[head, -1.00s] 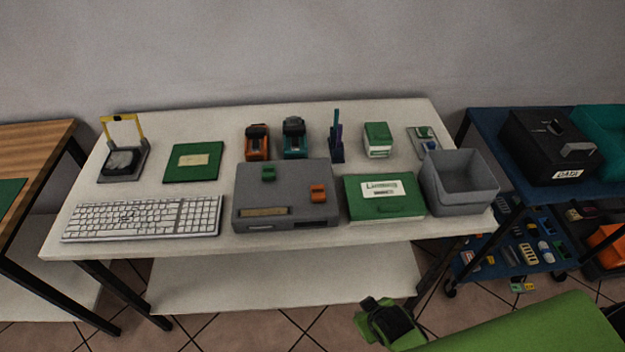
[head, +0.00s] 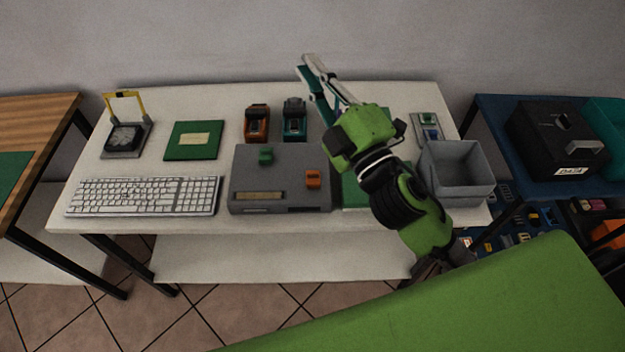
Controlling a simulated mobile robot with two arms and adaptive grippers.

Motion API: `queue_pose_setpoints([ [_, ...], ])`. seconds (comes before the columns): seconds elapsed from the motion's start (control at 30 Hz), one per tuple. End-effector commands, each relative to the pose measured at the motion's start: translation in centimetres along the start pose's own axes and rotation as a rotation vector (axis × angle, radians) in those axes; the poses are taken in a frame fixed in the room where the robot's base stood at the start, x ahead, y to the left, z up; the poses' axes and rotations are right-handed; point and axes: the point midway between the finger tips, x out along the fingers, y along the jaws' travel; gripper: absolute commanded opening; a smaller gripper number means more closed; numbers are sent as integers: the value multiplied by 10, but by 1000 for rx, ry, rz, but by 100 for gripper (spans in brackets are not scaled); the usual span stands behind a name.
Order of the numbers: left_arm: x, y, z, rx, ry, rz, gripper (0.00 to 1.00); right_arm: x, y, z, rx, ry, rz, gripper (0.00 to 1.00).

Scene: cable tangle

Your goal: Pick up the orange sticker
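No flat orange sticker can be made out for certain. A small orange piece (head: 313,178) lies on the right part of the grey case (head: 250,184) in the middle of the table. An orange device (head: 257,122) with a dark top stands behind the case. My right gripper (head: 307,66) reaches in from the lower right and is over the table's back part, apart from both orange things. Its fingers point to the upper left; their gap is unclear. The arm hides the pen holder, most of the green box and the green book. My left gripper is not in view.
A teal device (head: 295,119) stands right beside the orange one. A green piece (head: 266,156) is on the case. A keyboard (head: 143,196), a green pad (head: 193,141) and a yellow-framed stand (head: 124,137) are to the left. A grey bin (head: 457,176) is at the right.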

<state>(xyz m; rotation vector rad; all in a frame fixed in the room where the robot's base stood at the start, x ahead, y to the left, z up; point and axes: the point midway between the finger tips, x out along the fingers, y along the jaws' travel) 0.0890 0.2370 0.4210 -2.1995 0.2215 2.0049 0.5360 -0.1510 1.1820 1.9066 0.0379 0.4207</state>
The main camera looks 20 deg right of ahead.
Motion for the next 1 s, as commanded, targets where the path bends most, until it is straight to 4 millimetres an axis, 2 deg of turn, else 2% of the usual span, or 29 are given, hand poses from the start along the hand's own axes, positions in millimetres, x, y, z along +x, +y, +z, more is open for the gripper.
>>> queue_pose_setpoints([
  [0.03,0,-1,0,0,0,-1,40,8,18,-33,-131,142,57,11],
  [0.07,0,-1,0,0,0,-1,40,9,24,-53,-207,224,85,11],
  [0.1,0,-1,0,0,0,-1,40,8,28,-78,-312,334,119,11],
  [0.17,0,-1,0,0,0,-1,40,0,28,-113,-472,497,160,11],
  [0.2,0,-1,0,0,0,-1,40,-7,22,-133,-581,604,180,11],
  [0.27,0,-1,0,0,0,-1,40,-21,7,-155,-748,763,198,11],
  [0.3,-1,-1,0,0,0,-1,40,-31,-7,-165,-861,866,201,11],
  [0.37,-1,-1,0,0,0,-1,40,-47,-32,-170,-1032,1019,190,11],
  [0.47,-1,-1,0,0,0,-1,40,-71,-77,-150,-1316,1259,128,11],
  [0.5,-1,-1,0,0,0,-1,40,-80,-94,-133,-1426,1351,84,11],
  [0.57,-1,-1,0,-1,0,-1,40,-89,-114,-100,-1585,1476,3,11],
  [0.6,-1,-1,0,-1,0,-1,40,-95,-124,-74,-1680,1551,-65,11],
  [0.7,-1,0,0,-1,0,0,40,-104,-134,-10,-1871,1699,-244,11],
  [0.8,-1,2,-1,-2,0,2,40,-109,-131,41,-1989,1791,-407,11],
  [0.9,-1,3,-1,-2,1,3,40,-113,-125,71,-2047,1838,-514,11],
  [1.0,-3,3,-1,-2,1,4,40,-115,-127,83,-2064,1859,-557,11],
])
